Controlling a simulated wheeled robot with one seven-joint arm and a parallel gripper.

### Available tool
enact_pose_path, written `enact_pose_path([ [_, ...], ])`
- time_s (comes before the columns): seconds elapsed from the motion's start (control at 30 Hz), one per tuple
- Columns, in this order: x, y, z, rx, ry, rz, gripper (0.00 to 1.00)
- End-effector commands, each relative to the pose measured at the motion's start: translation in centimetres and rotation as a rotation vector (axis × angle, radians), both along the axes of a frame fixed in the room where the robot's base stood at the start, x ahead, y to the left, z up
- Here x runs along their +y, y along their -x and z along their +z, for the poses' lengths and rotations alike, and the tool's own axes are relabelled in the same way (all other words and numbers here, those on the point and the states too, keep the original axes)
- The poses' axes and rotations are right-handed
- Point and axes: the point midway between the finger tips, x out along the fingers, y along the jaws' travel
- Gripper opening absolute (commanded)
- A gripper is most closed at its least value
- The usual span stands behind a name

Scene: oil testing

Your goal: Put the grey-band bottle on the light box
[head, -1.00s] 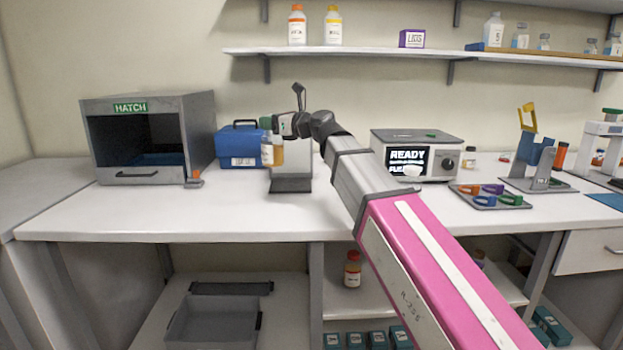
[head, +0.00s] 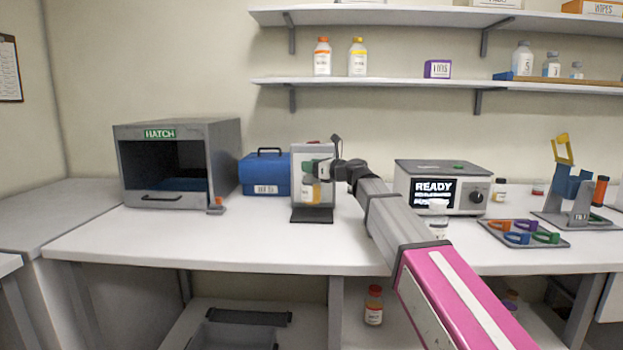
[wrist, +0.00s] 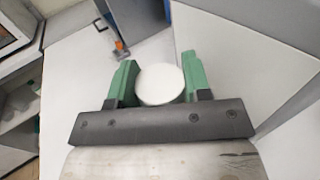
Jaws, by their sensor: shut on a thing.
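My gripper (head: 315,168) is shut on an amber bottle (head: 311,190) with a pale label, held upright in front of the light box's pale panel. The colour of the bottle's band is too small to tell. In the wrist view, the bottle's round white cap (wrist: 160,84) sits between the green fingers of my gripper (wrist: 159,74), and its body is hidden below. The light box (head: 327,158) is an upright whitish panel on a dark foot, on the bench left of my arm. Whether the bottle touches it, I cannot tell.
A grey hatch cabinet (head: 226,145) and a blue case (head: 262,175) stand to the left. A READY instrument (head: 478,180), a jar (head: 438,226) and a tray of coloured clips (head: 528,242) are to the right. The bench front (head: 230,245) is clear.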

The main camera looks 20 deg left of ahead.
Motion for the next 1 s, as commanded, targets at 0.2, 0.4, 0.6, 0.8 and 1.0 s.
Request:
enact_pose_path([
  [0.2, 0.0, 0.1, -2.3, 0.002, 0.0, 0.0, 0.0],
  [0.4, 0.0, 0.1, -3.9, 0.001, 0.0, 0.0, 0.0],
  [0.6, 0.0, 0.0, -3.9, 0.0, -0.001, 0.0, 0.0],
  [0.8, 0.0, 0.1, -4.0, 0.0, 0.001, 0.0, 0.7],
  [1.0, 0.0, 0.1, -3.9, 0.0, 0.0, 0.0, 0.7],
])
